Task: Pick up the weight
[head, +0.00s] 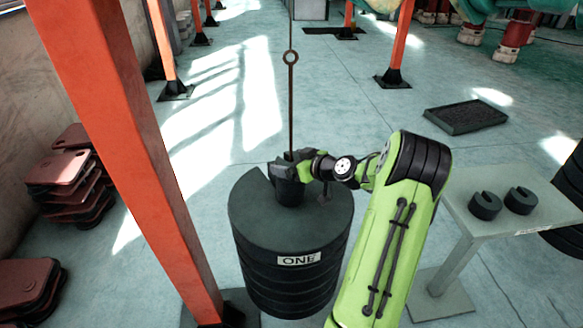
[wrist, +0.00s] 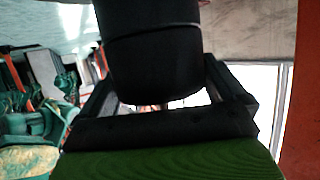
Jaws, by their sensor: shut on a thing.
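A small dark round weight (head: 290,192) sits on the rod at the top of a large black ribbed stack of weights labelled "ONE" (head: 290,240). My gripper (head: 288,172) is shut on this small weight, reaching in from the right. In the wrist view, the black weight (wrist: 152,62) fills the space between my two fingers (wrist: 165,95). I cannot tell whether the small weight touches the stack's top. Two more small slotted weights, one on the left (head: 485,206) and one on the right (head: 520,200), lie on a pale table (head: 475,228).
An orange post (head: 130,150) stands close on the left. Reddish slabs (head: 68,180) are piled by the wall. A dark tray (head: 466,117) lies on the floor at the right. The floor behind is mostly clear.

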